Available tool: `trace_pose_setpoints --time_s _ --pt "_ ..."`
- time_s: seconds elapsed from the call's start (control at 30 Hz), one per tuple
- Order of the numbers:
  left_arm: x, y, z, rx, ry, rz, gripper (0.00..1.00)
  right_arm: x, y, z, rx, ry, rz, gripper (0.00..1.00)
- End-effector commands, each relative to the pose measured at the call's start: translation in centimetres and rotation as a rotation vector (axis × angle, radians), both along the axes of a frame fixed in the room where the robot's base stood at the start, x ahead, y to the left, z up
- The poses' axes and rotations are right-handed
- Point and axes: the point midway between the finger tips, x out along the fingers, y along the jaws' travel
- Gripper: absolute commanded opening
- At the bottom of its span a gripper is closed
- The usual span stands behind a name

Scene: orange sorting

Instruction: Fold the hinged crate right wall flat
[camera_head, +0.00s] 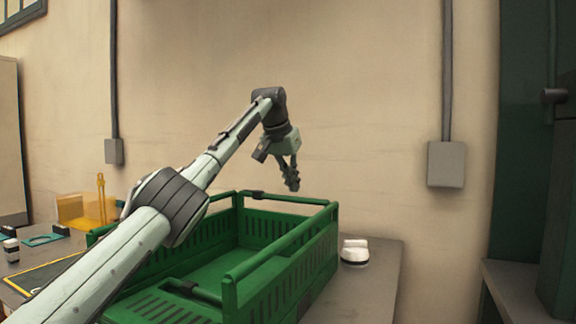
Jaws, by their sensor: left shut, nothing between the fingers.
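The green crate (215,268) stands on the table, and no oranges show in the part of it that I see. Its right wall (290,262) is upright, with a rail along the top. The far wall (285,213) is also upright. My left arm crosses over the crate's left part and hides much of that side. My left gripper (293,187) is shut and empty, pointing down, and appears above the far wall near the far right corner. I cannot tell its exact distance from the wall. My right gripper is not in view.
A white, dark-based device (354,251) sits on the grey table (372,290) right of the crate. A yellow, see-through holder (85,209) and small items stand at the left. A plain wall is behind.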

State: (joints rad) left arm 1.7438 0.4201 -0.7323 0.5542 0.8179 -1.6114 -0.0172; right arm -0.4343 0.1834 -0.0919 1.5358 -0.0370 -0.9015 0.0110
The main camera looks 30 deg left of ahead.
Motion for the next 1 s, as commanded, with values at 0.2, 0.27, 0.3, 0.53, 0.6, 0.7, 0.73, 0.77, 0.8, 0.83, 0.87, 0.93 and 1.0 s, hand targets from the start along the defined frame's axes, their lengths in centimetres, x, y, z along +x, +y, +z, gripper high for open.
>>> trace_pose_setpoints --time_s 0.2,0.27,0.3,0.53,0.6,0.7,0.73,0.77,0.8,0.83,0.87,0.93,1.0 --pt "-1.7 0.1 -0.4 0.001 0.0 0.0 0.0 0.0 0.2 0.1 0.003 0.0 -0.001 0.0" --pt "-2.2 0.1 -0.4 0.001 -0.001 0.0 0.0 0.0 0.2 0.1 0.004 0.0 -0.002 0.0" --pt "-2.5 0.1 -0.5 0.001 -0.001 0.0 0.0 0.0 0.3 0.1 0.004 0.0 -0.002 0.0" --pt "-3.8 0.0 -0.7 0.001 0.0 -0.001 0.0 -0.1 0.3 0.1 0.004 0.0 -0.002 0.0" --pt "-3.9 0.0 -0.7 0.0 0.001 0.0 0.0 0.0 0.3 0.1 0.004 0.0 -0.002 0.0" --pt "-4.0 0.0 -0.8 -0.001 0.002 0.001 0.0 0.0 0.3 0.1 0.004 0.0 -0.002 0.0" --pt "-4.0 0.0 -0.8 -0.001 0.002 0.001 0.0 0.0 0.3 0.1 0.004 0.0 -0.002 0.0" --pt "-4.0 0.0 -0.8 -0.001 0.001 0.001 0.0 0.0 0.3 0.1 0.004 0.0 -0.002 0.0" --pt "-4.0 0.0 -0.7 -0.001 0.001 0.001 0.0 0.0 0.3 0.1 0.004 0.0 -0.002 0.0" --pt "-4.0 0.0 -0.7 -0.001 0.001 0.001 0.0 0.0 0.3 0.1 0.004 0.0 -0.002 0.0" --pt "-4.0 0.0 -0.7 -0.001 0.001 0.001 0.0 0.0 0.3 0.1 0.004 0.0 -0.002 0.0" --pt "-4.0 0.0 -0.7 0.0 0.001 0.0 0.0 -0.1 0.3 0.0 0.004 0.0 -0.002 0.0" --pt "-4.0 0.0 -0.8 0.0 -0.002 0.0 0.0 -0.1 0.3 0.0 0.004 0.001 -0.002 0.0"
